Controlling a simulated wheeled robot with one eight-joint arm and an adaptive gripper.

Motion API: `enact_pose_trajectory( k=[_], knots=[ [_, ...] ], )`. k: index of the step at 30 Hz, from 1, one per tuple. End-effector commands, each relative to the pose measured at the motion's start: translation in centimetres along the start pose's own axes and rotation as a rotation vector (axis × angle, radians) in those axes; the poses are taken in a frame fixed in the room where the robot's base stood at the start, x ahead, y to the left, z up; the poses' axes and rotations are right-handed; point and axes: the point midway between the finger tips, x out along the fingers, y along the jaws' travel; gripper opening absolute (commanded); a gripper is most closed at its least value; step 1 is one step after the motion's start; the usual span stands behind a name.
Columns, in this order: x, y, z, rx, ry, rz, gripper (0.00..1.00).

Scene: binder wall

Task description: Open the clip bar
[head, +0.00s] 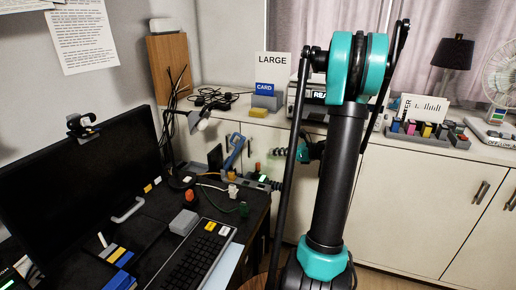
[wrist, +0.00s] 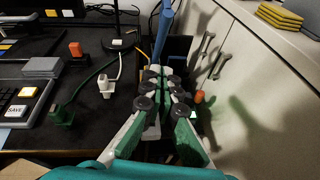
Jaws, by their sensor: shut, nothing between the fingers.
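A blue upright bar (head: 234,152), which looks like the clip bar, stands at the back right of the black desk. It also shows in the wrist view (wrist: 164,30), just beyond my fingertips. My gripper (wrist: 161,73) is shut and empty, with its green-padded fingers pointing toward the blue bar. In the head view my gripper (head: 272,153) is to the right of the bar, partly hard to make out. I cannot tell whether the fingertips touch the bar. The foot of the bar is hidden behind the fingers in the wrist view.
A white plug (wrist: 107,86), a green plug (wrist: 61,115) and an orange-red plug (wrist: 75,49) stand on the desk left of my gripper. A keyboard (head: 195,262) and monitor (head: 80,190) are further left. The cabinet front (wrist: 245,90) is close on the right.

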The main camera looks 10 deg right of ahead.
Motion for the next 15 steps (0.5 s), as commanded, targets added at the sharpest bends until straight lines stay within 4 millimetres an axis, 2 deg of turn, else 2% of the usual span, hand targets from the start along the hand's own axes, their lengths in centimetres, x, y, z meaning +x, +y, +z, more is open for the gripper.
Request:
enact_pose_trajectory(
  k=[5, 15],
  knots=[
    [2.4, 0.1, 0.1, 0.001, -0.001, 0.004, 0.0],
    [9.1, 0.1, 0.1, 0.001, -0.002, 0.003, 0.0]
  ],
)
